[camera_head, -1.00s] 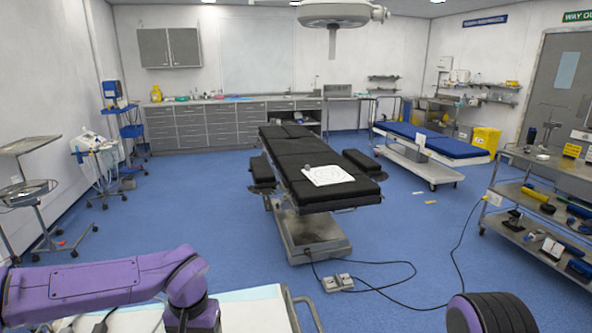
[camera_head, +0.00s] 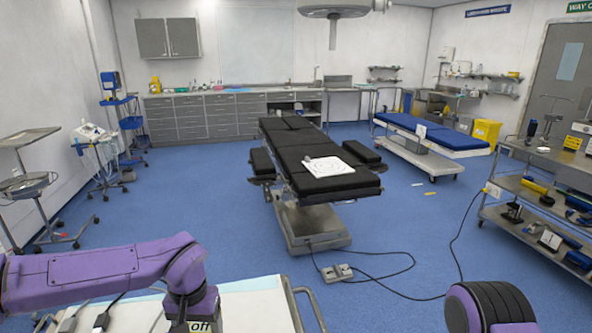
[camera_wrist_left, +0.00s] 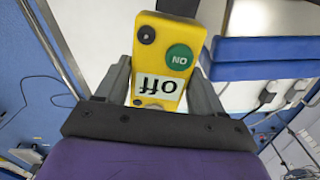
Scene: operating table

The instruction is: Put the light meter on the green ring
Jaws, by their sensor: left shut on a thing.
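My left gripper (camera_wrist_left: 155,85) is shut on a yellow device (camera_wrist_left: 160,60) with a green ON button and a white "off" label. I cannot tell for sure that it is the light meter. In the head view only its "off" label (camera_head: 200,326) shows at the bottom edge, below my purple left arm. A white sheet (camera_head: 325,167) with faint round markings lies on the black operating table (camera_head: 322,186). No ring on it can be made out as green. My right gripper is out of view; only part of the right arm shows at the bottom right.
A trolley with a pale top (camera_head: 250,305) stands close in front, under my left arm. A pedal (camera_head: 337,272) and its cable lie on the floor before the operating table. A loaded steel shelf (camera_head: 535,215) stands at right.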

